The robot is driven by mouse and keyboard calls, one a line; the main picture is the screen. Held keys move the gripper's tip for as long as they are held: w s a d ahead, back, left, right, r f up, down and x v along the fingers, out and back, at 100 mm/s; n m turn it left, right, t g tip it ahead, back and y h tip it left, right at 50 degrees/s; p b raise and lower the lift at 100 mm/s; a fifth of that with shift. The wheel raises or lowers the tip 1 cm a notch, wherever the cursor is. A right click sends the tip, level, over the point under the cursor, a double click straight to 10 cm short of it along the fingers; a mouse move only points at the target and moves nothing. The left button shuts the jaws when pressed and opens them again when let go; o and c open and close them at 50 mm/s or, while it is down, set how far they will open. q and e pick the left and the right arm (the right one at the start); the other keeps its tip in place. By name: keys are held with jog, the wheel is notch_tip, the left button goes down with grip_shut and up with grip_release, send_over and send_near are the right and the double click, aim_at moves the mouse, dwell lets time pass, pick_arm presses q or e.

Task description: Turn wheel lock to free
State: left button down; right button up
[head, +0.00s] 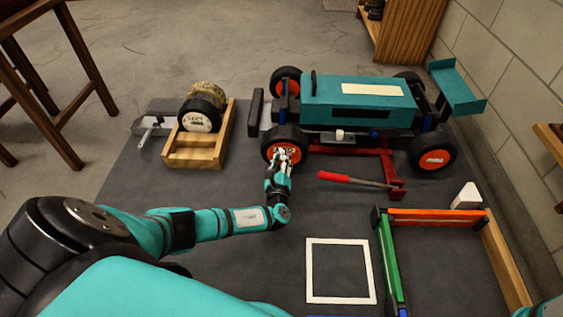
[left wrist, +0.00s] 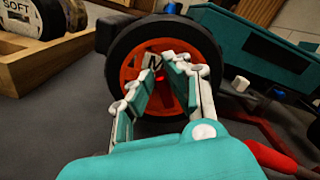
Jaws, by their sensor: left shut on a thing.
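The teal racecar (head: 318,92) stands on the dark mat, its front wheel facing me. That front wheel (head: 269,152) has a black tyre and an orange rim, and it fills the middle of the left wrist view (left wrist: 208,58). The wheel lock (left wrist: 159,77) is a small red piece at the hub centre, partly hidden by my fingers. My left gripper (head: 287,154) reaches to the hub, and its fingertips (left wrist: 160,68) are closed around the lock. Its exact turn position cannot be read. My right gripper is not in view.
A red jack with a long handle (head: 350,179) lies beside the car, right of my gripper. A wooden crate (head: 194,159) with tyres stands at left. A white square outline (head: 341,300) and a coloured frame (head: 435,217) lie in front. A block wall bounds the right.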

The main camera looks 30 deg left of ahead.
pick_arm(q)
jog(key=shift+s+a+f+n+b, duration=0.1)
jog(key=shift+f+n+b, duration=0.25)
jog(key=shift+n+b, duration=1.3)
jog(key=shift+s+a+f+n+b, duration=0.15)
jog(key=shift+f+n+b, duration=0.25)
jog(key=shift+n+b, duration=1.25)
jog(key=shift+s+a+f+n+b, duration=0.1)
jog(key=shift+f+n+b, duration=0.25)
jog(key=shift+n+b, duration=1.3)
jog(key=shift+n+p, duration=0.45)
jog(key=shift+n, duration=0.2)
jog(key=c, duration=1.3)
grip_release()
jog(key=shift+r, duration=0.1)
jog(key=v, duration=1.2)
